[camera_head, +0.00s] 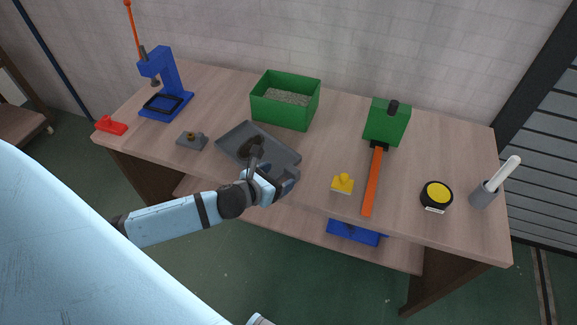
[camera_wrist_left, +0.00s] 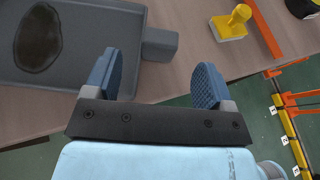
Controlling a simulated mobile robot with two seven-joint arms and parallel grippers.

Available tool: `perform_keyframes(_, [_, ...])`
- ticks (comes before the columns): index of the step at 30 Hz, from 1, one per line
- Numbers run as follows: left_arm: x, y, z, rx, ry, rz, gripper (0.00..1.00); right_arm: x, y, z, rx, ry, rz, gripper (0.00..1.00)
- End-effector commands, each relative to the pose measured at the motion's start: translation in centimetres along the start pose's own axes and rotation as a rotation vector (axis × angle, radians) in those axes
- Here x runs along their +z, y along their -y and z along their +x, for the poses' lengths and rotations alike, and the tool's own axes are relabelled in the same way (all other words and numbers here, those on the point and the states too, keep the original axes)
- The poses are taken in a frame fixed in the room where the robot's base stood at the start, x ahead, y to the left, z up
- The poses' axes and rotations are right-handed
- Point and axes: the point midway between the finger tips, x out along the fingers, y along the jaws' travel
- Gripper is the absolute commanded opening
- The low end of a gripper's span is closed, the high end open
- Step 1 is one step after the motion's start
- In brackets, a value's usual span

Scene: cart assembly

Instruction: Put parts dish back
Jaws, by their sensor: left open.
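The grey parts dish (camera_head: 282,146) is a shallow tray on the bench top, left of centre, with a dark oval patch on its floor. In the left wrist view the dish (camera_wrist_left: 95,48) fills the upper left, and a grey block-like grip (camera_wrist_left: 160,45) juts from its side. My left gripper (camera_head: 277,179) is at the dish's near edge. In the wrist view its blue fingers (camera_wrist_left: 157,80) are apart, with the grip just ahead of the gap and nothing held. My right gripper is not in view.
A green bin (camera_head: 285,111) stands behind the dish. A grey block (camera_head: 192,141), a blue press (camera_head: 165,92) and a red part (camera_head: 111,125) are left. A yellow part (camera_head: 342,184), an orange-handled green tool (camera_head: 386,122), a round black-and-yellow item (camera_head: 436,195) and a cup (camera_head: 484,194) are right.

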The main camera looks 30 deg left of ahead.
Motion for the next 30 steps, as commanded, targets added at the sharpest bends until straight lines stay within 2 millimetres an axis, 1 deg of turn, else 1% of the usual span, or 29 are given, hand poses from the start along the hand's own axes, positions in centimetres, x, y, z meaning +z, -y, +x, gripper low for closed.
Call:
perform_keyframes(1, [-0.1, 0.0, -1.0, -0.001, -0.001, 0.002, 0.77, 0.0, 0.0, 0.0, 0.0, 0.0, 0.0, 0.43])
perform_keyframes(3, [-0.1, 0.0, -2.0, 0.0, 0.0, 0.001, 0.77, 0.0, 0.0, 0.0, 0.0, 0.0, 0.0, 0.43])
perform_keyframes(8, [-0.1, 0.1, -3.2, 0.0, -0.002, -0.014, 0.77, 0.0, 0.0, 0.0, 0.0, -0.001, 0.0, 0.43])
perform_keyframes(11, [-0.9, 0.8, -3.6, -0.007, -0.016, -0.142, 0.77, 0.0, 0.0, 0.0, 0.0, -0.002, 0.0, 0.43])
perform_keyframes(14, [-2.6, 2.3, -4.0, -0.013, -0.051, -0.447, 0.77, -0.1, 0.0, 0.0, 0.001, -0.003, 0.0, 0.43])
perform_keyframes(17, [-5.0, 4.5, -4.7, -0.008, -0.102, -0.894, 0.77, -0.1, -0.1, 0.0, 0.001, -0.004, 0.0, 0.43])
perform_keyframes(18, [-5.9, 5.5, -5.0, 0.001, -0.123, -1.09, 0.77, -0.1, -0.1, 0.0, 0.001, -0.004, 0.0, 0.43])
perform_keyframes(20, [-7.3, 6.8, -5.6, 0.02, -0.153, -1.383, 0.77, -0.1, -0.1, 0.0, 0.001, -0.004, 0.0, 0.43])
perform_keyframes(21, [-8.1, 7.7, -6.0, 0.038, -0.171, -1.579, 0.77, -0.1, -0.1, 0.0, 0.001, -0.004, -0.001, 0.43])
perform_keyframes(23, [-9.4, 9.0, -6.6, 0.071, -0.194, -1.868, 0.77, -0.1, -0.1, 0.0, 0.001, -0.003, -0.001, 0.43])
perform_keyframes(24, [-10.1, 9.8, -7.0, 0.096, -0.205, -2.054, 0.77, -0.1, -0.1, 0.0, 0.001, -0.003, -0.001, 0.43])
perform_keyframes(26, [-11.0, 10.9, -7.5, 0.134, -0.217, -2.313, 0.77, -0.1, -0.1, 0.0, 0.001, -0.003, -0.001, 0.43])
perform_keyframes(27, [-11.5, 11.6, -7.9, 0.162, -0.221, -2.469, 0.77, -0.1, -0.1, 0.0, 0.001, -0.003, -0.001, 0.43])
perform_keyframes(30, [-12.5, 12.8, -8.6, 0.221, -0.221, -2.784, 0.77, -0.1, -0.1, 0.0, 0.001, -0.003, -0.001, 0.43])
